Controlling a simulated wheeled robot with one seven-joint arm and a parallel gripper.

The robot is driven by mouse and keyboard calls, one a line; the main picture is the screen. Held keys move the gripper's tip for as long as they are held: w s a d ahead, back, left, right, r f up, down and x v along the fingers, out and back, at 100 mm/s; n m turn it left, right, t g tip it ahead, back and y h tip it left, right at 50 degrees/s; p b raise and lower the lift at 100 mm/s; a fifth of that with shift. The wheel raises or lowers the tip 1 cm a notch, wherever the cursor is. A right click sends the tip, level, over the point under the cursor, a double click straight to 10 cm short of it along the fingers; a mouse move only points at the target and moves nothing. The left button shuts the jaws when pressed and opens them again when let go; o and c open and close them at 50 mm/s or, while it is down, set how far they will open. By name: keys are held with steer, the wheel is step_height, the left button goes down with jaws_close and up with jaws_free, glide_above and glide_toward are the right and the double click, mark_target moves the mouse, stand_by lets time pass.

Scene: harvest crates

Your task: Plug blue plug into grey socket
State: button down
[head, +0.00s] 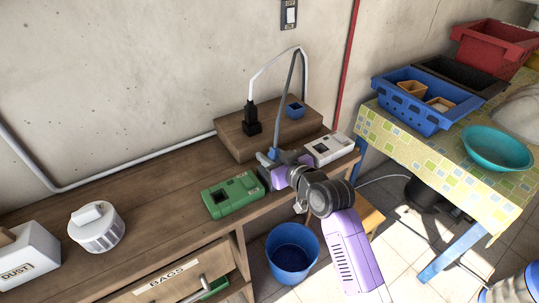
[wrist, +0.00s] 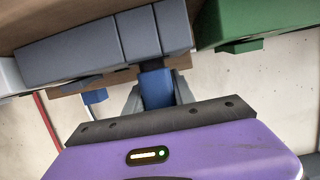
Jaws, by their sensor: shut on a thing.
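My gripper (head: 277,164) is over the bench between a green box and a pale box. It is shut on a blue plug (head: 272,154), from which a grey cable rises. In the wrist view the blue plug (wrist: 157,88) sits between the two grey fingers. Its far end meets or overlaps a grey block (wrist: 90,48), which looks like the grey socket. I cannot tell whether the plug is in it or only in front of it. In the head view my gripper and wrist hide most of that spot.
The green box (head: 232,195) lies left of my gripper, the pale box (head: 328,148) right. Behind, a wooden block (head: 232,143) carries a black plug (head: 252,127) and a small blue block (head: 295,110). A blue bucket (head: 292,262) stands below. The white cable loops above.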

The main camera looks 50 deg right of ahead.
steer(key=shift+f, duration=0.35)
steer(key=c, duration=1)
jaws_free()
steer(key=shift+o, duration=0.2)
steer(key=shift+b+v, duration=0.65)
steer(key=shift+v, duration=3.25)
steer(key=shift+a, duration=0.1)
